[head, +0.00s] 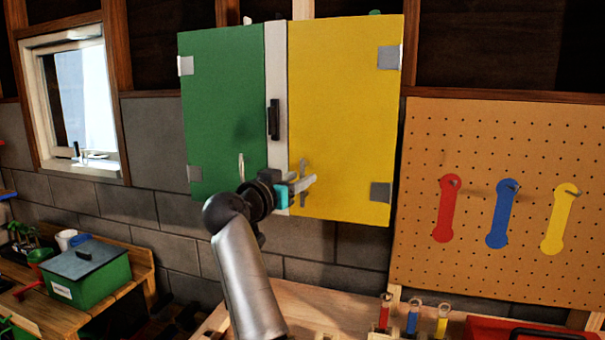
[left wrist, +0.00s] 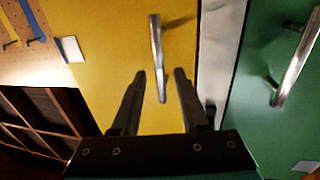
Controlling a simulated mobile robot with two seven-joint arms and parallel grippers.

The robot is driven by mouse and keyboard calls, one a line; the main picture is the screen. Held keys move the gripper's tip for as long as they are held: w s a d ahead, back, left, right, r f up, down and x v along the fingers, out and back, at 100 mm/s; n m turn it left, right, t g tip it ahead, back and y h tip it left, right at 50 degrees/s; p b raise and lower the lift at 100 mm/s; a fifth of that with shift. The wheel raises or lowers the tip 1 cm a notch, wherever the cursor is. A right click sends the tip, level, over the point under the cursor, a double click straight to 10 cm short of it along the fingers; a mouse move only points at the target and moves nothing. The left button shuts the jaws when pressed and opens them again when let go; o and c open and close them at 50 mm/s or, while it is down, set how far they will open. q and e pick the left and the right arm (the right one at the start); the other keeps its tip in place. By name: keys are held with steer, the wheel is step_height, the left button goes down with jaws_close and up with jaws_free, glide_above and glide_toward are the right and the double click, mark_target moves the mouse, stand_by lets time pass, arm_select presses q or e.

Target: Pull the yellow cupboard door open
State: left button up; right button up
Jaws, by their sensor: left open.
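The yellow cupboard door (head: 345,110) is shut, flush beside a white middle strip. Its thin metal bar handle (head: 303,168) stands near the lower left edge; it also shows in the left wrist view (left wrist: 156,50). My left gripper (head: 308,183) is open at that handle, partly covering it in the head view. In the left wrist view the two fingertips (left wrist: 160,72) lie either side of the handle's lower end, as pictured. I cannot tell whether they touch it. My right gripper is not in view.
A green door (head: 222,110) with its own bar handle (head: 241,167) is left of the strip, which carries a black handle (head: 273,119). A pegboard (head: 500,130) with red, blue and yellow tags hangs right. Below is a wooden bench (head: 330,300); a green box (head: 88,280) stands lower left.

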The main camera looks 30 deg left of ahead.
arm_select(q)
steer(key=shift+w, duration=1.15)
steer(key=shift+a, duration=0.1)
jaws_close()
stand_by(0.6)
